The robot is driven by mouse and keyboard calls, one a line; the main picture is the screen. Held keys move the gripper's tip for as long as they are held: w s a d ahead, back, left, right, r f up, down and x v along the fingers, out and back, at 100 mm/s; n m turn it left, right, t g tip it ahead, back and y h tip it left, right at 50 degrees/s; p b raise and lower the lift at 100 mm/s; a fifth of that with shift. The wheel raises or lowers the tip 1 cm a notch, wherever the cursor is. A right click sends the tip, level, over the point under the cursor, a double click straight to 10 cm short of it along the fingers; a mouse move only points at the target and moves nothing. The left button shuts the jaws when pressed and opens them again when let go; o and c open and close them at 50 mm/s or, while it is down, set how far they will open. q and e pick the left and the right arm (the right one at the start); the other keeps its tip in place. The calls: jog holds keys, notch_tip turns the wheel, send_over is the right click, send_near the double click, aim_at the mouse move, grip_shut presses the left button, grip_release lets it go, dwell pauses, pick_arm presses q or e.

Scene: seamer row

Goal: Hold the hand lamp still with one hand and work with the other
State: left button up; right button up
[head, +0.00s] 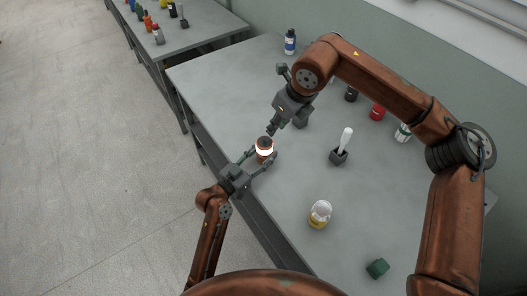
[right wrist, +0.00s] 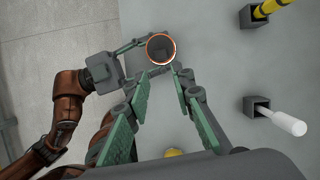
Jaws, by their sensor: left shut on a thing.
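The hand lamp (head: 264,150) is a short dark cylinder with an orange rim and a glowing white band, upright at the table's near left edge. My left gripper (head: 263,158) is shut on it from the lower left, a finger on each side. The lamp also shows in the right wrist view (right wrist: 160,48) as an open-looking dark top with an orange ring. My right gripper (right wrist: 161,73) is open, its fingers apart and empty, with the tips close to the lamp's top. Whether they touch it I cannot tell.
A white-handled tool stands in a dark holder (head: 339,157) right of the lamp. A yellow jar with a white lid (head: 320,214) and a green block (head: 377,268) are nearer.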

jog(key=shift+s+d+f, duration=0.2)
jog(key=shift+s+f, duration=0.05)
jog(key=shift+f, duration=0.05)
jog(key=shift+c, duration=0.7)
jog(key=s+d+f, duration=0.1)
jog(key=s+d+t+y, duration=0.1)
jog(key=shift+s+d+f+y, duration=0.1)
jog(key=shift+s+f+y, duration=0.2)
jog(key=shift+s+f, duration=0.1)
grip_shut()
jog(key=s+d+t+y, duration=0.1)
jog(key=s+d+t, duration=0.2)
jog(key=s+d, duration=0.1)
jog(key=shift+s+m, duration=0.4)
jog(key=shift+s, duration=0.25)
